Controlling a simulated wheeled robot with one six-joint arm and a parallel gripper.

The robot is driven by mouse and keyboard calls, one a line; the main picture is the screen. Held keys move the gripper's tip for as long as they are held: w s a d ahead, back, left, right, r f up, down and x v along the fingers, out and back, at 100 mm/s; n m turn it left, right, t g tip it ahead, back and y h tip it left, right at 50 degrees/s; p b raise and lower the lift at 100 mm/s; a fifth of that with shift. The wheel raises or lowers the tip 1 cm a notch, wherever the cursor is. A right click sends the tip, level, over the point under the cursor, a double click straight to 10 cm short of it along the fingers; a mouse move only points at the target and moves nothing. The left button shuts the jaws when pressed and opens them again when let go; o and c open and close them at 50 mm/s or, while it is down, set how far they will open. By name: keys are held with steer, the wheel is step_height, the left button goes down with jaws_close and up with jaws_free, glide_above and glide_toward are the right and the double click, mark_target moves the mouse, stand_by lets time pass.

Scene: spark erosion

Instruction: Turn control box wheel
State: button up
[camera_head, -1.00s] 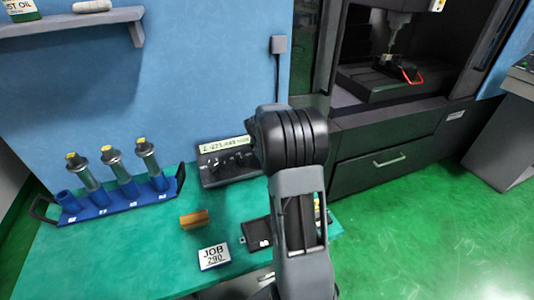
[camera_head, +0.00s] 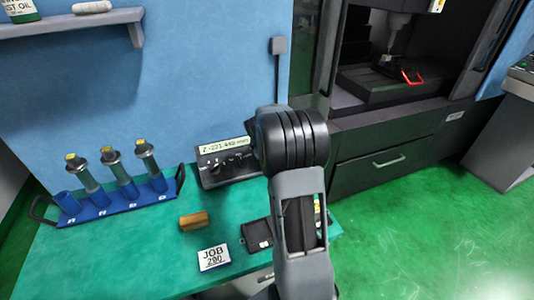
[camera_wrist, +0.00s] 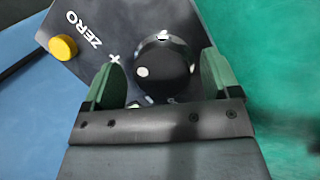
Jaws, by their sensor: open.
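The control box (camera_head: 228,166) stands on the green bench against the blue wall, with a lit readout strip (camera_head: 224,146) along its top. In the wrist view its dark panel (camera_wrist: 120,22) carries a black round wheel (camera_wrist: 165,62) with a white dot, a yellow button (camera_wrist: 63,47) and the word ZERO. My gripper (camera_wrist: 160,80) is open, with its green fingertips to the left and right of the wheel. I cannot tell whether they touch it. In the head view my arm hides the gripper and part of the box.
A blue rack (camera_head: 115,205) with several grey holders stands left on the bench. The machine (camera_head: 390,120) stands to the right.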

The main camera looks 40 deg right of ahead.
steer(key=v, duration=1.3)
steer(key=shift+s+a+r, duration=0.15)
steer(key=shift+a+r, duration=0.05)
steer(key=shift+r, duration=0.15)
steer(key=shift+s, duration=0.1)
stand_by(0.3)
